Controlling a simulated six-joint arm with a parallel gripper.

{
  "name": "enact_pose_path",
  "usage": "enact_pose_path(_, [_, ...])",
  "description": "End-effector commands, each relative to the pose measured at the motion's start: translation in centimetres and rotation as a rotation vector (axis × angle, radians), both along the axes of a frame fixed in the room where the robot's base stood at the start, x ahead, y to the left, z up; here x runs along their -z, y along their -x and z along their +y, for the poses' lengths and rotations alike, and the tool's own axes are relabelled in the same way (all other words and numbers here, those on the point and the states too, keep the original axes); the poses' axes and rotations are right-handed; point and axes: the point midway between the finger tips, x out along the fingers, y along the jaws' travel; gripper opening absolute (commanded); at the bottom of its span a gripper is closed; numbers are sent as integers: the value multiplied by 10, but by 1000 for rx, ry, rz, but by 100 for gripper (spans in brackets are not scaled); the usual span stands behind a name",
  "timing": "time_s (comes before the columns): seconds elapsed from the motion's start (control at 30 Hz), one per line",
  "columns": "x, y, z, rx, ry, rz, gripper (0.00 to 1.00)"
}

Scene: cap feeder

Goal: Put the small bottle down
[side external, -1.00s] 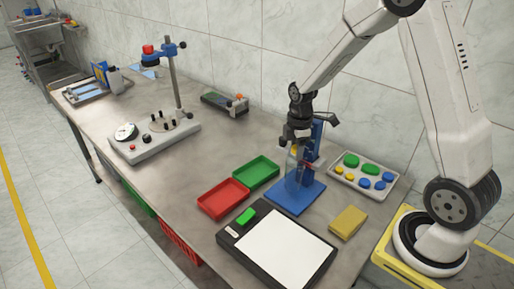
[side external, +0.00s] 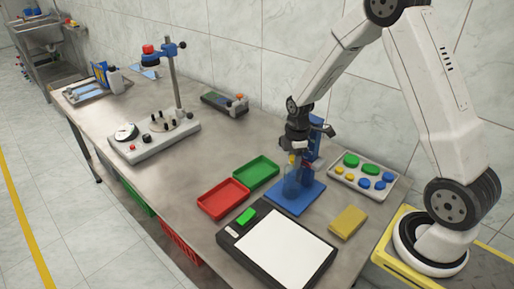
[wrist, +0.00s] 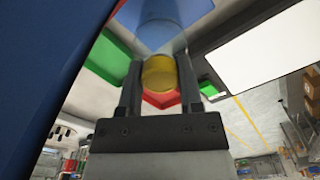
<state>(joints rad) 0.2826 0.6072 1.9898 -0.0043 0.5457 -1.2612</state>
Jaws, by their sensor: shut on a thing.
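The small bottle (side external: 291,182) is clear, with a yellow cap, and is upright over the base of the blue stand (side external: 312,196). Whether its bottom touches the base I cannot tell. My gripper (side external: 296,155) points down from above and is shut on the bottle at its cap. In the wrist view the yellow cap (wrist: 159,74) sits between the two dark fingers of my gripper (wrist: 160,66), and the clear body runs beyond it.
The stand's blue upright is close behind my gripper. A green tray (side external: 275,164) and a red tray (side external: 242,206) lie to the left. A cap tray (side external: 392,193) and a yellow block (side external: 348,222) are right. A white-topped pad (side external: 279,252) is in front.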

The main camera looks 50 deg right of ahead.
Motion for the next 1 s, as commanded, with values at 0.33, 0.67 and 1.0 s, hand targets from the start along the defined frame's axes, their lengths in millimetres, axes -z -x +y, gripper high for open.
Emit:
enact_pose_path(0.33, [0, 0, 0, 0, 0, 0, 81])
enact_pose_path(0.67, [-7, 0, 0, 0, 0, -2, 81])
enact_pose_path(1.0, [-45, -1, 0, 0, 1, -4, 81])
